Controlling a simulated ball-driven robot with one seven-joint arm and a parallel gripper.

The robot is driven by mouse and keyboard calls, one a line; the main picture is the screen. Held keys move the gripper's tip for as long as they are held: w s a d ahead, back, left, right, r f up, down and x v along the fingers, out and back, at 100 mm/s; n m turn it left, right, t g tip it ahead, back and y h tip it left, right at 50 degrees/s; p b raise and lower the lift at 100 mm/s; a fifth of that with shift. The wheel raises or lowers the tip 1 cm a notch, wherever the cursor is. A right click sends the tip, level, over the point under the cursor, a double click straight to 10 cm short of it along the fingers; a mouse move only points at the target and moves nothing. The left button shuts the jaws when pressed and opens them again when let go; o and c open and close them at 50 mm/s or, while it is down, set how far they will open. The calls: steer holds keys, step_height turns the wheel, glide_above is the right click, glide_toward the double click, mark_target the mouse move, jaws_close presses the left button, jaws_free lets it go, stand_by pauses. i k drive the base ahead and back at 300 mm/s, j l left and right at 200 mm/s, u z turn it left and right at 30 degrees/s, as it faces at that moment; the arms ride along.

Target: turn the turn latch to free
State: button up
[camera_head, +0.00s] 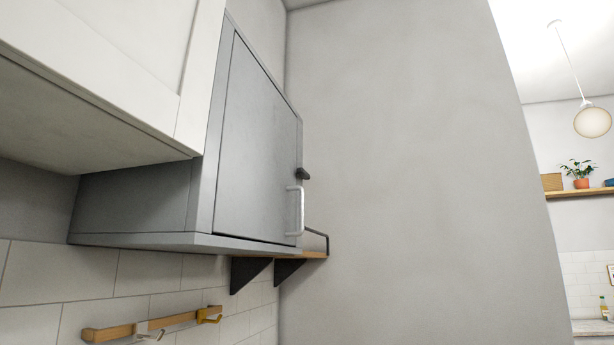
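A small dark turn latch (303,174) sits at the right edge of a grey wall cabinet door (256,150). It lies roughly crosswise at the door's edge, just above the handle. It is too small to tell whether it overlaps the door. A pale vertical bar handle (296,211) is on the same edge below the latch. The door looks shut in its grey cabinet frame (214,130). My gripper is not in view.
A white cabinet (120,60) adjoins at the left. A wooden shelf on dark brackets (252,272) is just beyond and below. A wooden hook rail (125,328) is on the tiles. Open room lies in front of the grey wall (400,170).

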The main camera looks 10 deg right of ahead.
mark_target(302, 174)
steer(key=i+l+u, duration=0.1)
steer(key=i+l, duration=0.15)
steer(key=i+l+u, duration=0.1)
steer(key=i+l, duration=0.15)
steer(key=l, duration=0.2)
steer(key=i+l+u, duration=0.1)
steer(key=l, duration=0.25)
steer(key=i, duration=0.1)
